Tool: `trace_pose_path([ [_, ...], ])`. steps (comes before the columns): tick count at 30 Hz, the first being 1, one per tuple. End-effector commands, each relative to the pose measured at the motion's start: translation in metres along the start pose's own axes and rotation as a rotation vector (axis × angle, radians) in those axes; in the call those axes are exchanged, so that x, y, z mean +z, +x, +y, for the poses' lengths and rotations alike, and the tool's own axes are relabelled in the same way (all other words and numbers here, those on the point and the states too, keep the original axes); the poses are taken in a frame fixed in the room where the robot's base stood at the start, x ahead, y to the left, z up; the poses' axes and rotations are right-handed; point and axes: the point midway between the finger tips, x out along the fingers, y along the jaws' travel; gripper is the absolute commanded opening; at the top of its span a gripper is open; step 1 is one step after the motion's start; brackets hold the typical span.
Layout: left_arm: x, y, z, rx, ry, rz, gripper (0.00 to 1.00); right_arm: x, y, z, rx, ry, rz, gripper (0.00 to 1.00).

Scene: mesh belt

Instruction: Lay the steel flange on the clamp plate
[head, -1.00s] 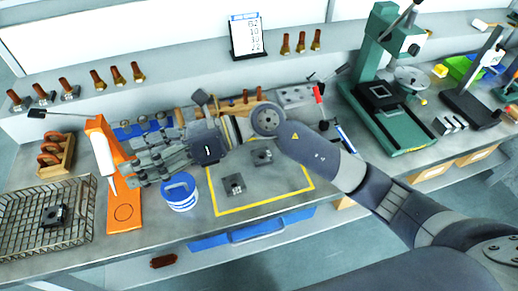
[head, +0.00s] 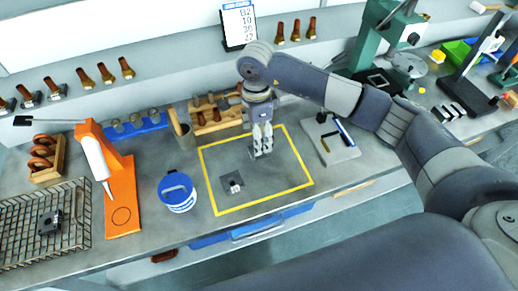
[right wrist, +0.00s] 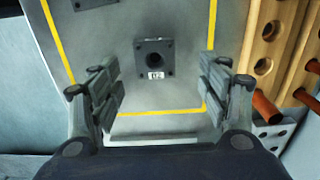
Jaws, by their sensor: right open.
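A dark square steel flange (right wrist: 154,58) with a round centre hole, corner holes and a small white label lies flat inside the yellow outline, ahead of my right gripper's fingers in the right wrist view. My right gripper (head: 261,150) is open and empty, pointing down over the yellow area; in the head view it hides that flange. A similar dark square part (head: 232,183) lies further left in the outline and is cut off at the top of the wrist view (right wrist: 95,3). A light grey plate with a lever (head: 333,148), apparently the clamp plate, stands right of the outline.
A blue-and-white tub (head: 177,193), an orange press (head: 121,190) and a wire basket (head: 78,240) holding another dark part stand to the left. Wooden racks (head: 215,115) stand behind the outline. A green press (head: 375,50) stands at the back right. The outlined area is mostly clear.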

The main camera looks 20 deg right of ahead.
Motion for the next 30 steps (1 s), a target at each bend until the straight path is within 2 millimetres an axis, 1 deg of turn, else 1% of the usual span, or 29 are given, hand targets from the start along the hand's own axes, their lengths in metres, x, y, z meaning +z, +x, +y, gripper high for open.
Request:
trace_pose_path([
  [5,-0.001,-0.009,0.000,0.000,0.000,0.000,0.67,-0.001,0.010,0.003,0.003,0.001,-0.001,0.70],
  [11,-0.003,-0.030,-0.001,0.000,0.000,0.000,0.67,-0.004,0.034,0.010,0.005,0.001,-0.001,0.70],
  [12,-0.003,-0.030,-0.001,0.000,0.000,0.000,0.67,-0.004,0.042,0.009,0.005,0.001,-0.002,0.70],
  [15,-0.003,-0.033,-0.001,0.000,0.000,0.000,0.67,-0.004,0.052,0.008,0.002,0.001,-0.001,0.70],
  [18,-0.003,-0.033,0.000,0.000,0.001,0.000,0.67,-0.004,0.057,0.007,0.000,0.000,-0.003,0.70],
  [23,-0.003,-0.032,0.000,0.000,0.001,0.001,0.67,-0.004,0.058,0.007,0.000,0.000,-0.002,0.70],
  [24,-0.003,-0.032,0.000,0.000,0.001,0.001,0.67,-0.004,0.058,0.007,0.000,0.000,-0.002,0.65],
  [26,-0.003,-0.032,0.000,0.001,0.001,0.001,0.67,-0.004,0.058,0.007,0.000,0.000,-0.002,0.52],
  [27,-0.003,-0.032,0.000,0.001,0.001,0.001,0.67,-0.004,0.058,0.007,0.000,0.000,-0.002,0.43],
  [29,-0.003,-0.032,0.000,0.001,0.001,0.001,0.67,-0.004,0.058,0.007,0.000,0.000,-0.002,0.29],
  [30,-0.003,-0.032,0.000,0.001,0.002,0.001,0.67,-0.004,0.058,0.007,0.000,0.000,-0.002,0.20],
])
